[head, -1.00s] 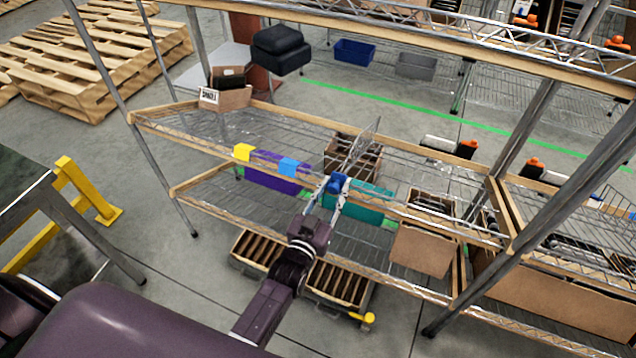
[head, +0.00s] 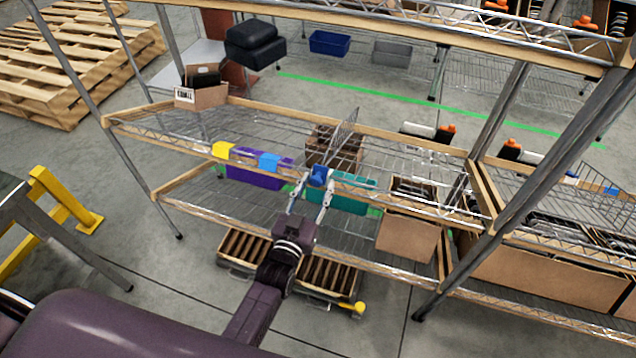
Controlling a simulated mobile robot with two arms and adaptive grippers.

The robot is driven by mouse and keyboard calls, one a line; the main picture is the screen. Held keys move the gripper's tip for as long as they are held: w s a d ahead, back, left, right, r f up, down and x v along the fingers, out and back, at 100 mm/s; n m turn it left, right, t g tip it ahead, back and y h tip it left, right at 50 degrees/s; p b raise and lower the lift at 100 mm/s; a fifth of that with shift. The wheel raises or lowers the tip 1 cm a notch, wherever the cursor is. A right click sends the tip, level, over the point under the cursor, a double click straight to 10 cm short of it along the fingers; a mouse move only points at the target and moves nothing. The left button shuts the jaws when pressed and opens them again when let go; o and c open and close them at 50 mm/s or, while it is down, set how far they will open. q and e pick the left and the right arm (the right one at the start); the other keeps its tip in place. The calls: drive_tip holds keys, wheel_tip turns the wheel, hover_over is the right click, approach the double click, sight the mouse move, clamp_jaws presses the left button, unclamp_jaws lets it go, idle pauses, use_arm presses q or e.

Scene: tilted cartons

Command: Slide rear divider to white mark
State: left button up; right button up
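A wire-mesh divider (head: 345,136) stands upright on the upper wire shelf (head: 235,135), running from front to back. A blue piece (head: 318,176) sits at the shelf's front edge near it; whether they are joined is unclear. My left gripper (head: 316,187) reaches up from below, its two fingers apart on either side of the blue piece. Whether they press on it cannot be told. Another mesh divider (head: 605,208) stands on the right-hand shelf. I cannot make out a white mark. My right gripper is not in view.
Yellow (head: 223,150) and blue (head: 269,162) tabs sit on the front rail. Metal posts (head: 480,232) obstruct the right.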

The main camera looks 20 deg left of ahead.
use_arm(q)
drive_tip(key=s, duration=1.1)
drive_tip(key=shift+a, duration=0.35)
drive_tip(key=s+f+g, duration=0.3)
drive_tip(key=s+f, duration=0.2)
drive_tip(key=f, duration=0.5)
drive_tip(key=s+f+m+g, duration=0.1)
drive_tip(key=s+f+g, duration=0.25)
drive_tip(key=f, duration=0.65)
drive_tip(key=s+f+g, duration=0.3)
drive_tip(key=s+f, duration=0.2)
drive_tip(key=f, duration=0.5)
drive_tip(key=s+a+f+g, duration=0.2)
drive_tip(key=s+f, duration=0.3)
drive_tip(key=s, duration=0.3)
drive_tip(key=s+a+f+g+y, duration=0.1)
drive_tip(key=s+a+f+g, duration=0.2)
drive_tip(key=s, duration=0.6)
drive_tip(key=s+a+f+g, duration=0.2)
drive_tip(key=s+a+f, duration=0.1)
drive_tip(key=s+f, duration=0.4)
drive_tip(key=shift+s+m+y, duration=0.3)
drive_tip(key=shift+s, duration=0.7)
drive_tip(key=shift+g, duration=0.25)
